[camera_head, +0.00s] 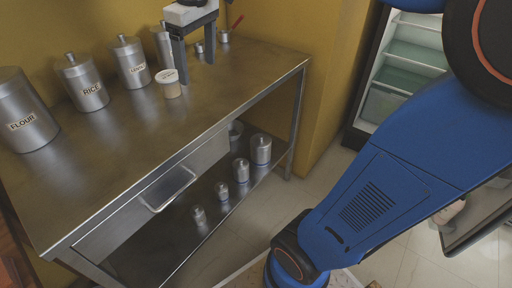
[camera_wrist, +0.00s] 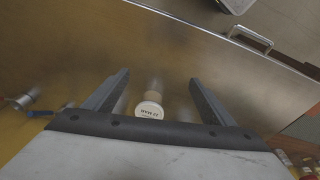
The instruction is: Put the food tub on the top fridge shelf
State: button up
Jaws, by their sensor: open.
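The food tub (camera_head: 170,84) is a small cream tub with a white, labelled lid. It stands upright on the steel counter beside my gripper (camera_head: 197,72). My gripper is open and points down at the counter, its fingers apart. In the wrist view the tub (camera_wrist: 149,106) shows between the two fingers of my gripper (camera_wrist: 158,78), close to the palm edge; I cannot tell how far below it is. The fridge (camera_head: 354,128) stands open at the upper right. Its shelves (camera_head: 416,54) show; its top is cut off by the frame and my arm.
Labelled steel canisters for flour (camera_head: 25,115), rice (camera_head: 84,84) and more line the back of the counter (camera_head: 130,150). Small pots with a red handle (camera_head: 236,22) lie beyond my gripper. Several canisters stand on the lower shelf (camera_head: 165,235). The open fridge door (camera_head: 480,225) is at right.

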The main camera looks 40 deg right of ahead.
jog(key=s+d+f+m+t, duration=0.1)
jog(key=s+d+f+m, duration=0.1)
jog(key=s+f, duration=0.5)
jog(key=s, duration=0.3)
jog(key=shift+d+m, duration=0.3)
jog(key=shift+d, duration=0.1)
jog(key=s+f+m, duration=0.1)
jog(key=s+f, duration=0.2)
jog(key=s+d+f+m+t, duration=0.1)
jog(key=s+f, duration=0.2)
jog(key=s+f+t, duration=0.1)
jog(key=s+f, duration=0.2)
jog(key=f, duration=0.1)
jog(key=shift+d+m, duration=0.3)
jog(key=shift+m, duration=0.1)
jog(key=shift+c, duration=0.5)
jog(key=shift+s+f, duration=0.15)
jog(key=shift+f, duration=0.15)
